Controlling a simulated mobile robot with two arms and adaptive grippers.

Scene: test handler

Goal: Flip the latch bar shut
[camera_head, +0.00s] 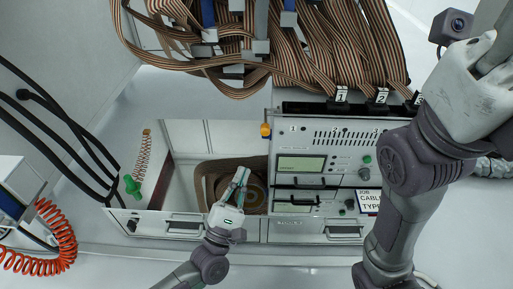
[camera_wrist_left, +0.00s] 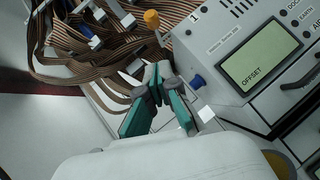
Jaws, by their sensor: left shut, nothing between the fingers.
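An orange-yellow knob (camera_head: 265,131) sits at the upper left corner of the test handler (camera_head: 320,160). In the left wrist view the orange knob (camera_wrist_left: 151,18) stands on a thin stem beyond my fingers. I cannot tell for sure whether this is the latch bar's handle. My left gripper (camera_head: 241,175) is over the open bay, below and left of the knob and apart from it. In the left wrist view its green-and-grey fingers (camera_wrist_left: 156,78) are shut with nothing between them. My right arm crosses the right side; its fingertips are out of view.
Striped ribbon cables (camera_head: 330,45) hang above the handler, with numbered connectors at its top edge. A blue knob (camera_wrist_left: 198,81) and a white block (camera_wrist_left: 206,113) are close to my left fingers. A green-handled coiled cord (camera_head: 133,185) is at the left.

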